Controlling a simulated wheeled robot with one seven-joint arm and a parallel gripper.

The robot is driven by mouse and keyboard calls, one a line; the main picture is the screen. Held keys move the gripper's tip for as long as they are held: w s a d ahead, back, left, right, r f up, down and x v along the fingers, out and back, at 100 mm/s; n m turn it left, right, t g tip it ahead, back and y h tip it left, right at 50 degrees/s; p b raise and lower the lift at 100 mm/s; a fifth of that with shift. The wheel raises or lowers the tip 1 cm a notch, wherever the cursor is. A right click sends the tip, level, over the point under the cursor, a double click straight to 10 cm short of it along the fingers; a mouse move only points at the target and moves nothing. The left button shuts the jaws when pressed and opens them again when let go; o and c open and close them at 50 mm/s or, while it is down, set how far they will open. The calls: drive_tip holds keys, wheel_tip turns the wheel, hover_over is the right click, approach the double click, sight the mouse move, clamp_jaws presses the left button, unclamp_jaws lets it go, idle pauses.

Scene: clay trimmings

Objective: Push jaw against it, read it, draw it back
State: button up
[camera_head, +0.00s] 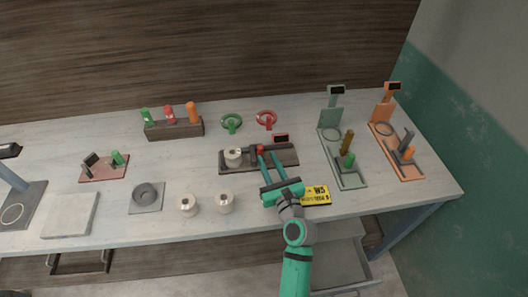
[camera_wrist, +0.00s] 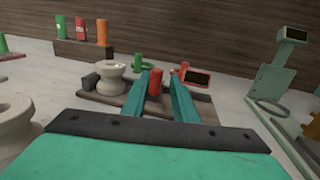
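A dark measuring fixture (camera_head: 283,161) lies near the middle of the bench. A cream spool (camera_head: 232,157) stands on its left part; it also shows in the wrist view (camera_wrist: 111,80). Right of the spool is a dark sliding jaw with a red upright handle (camera_wrist: 154,83). A red-framed readout (camera_wrist: 198,79) stands at the fixture's back right; its screen is dark with no legible figure. My gripper (camera_wrist: 161,80) is open, its two teal fingers apart, with the red handle showing between their tips. I cannot tell whether a finger touches it. The spool-to-jaw contact is unclear.
Two loose spools (camera_head: 225,203) (camera_head: 188,206) stand at the front. A yellow card (camera_head: 316,195) lies right of my wrist. Green (camera_head: 346,175) and orange (camera_head: 411,168) fixtures stand at right. A block with coloured cylinders (camera_head: 175,130) and green (camera_head: 231,122) and red (camera_head: 266,119) rings are behind.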

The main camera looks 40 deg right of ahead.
drive_tip(key=shift+v, duration=2.05)
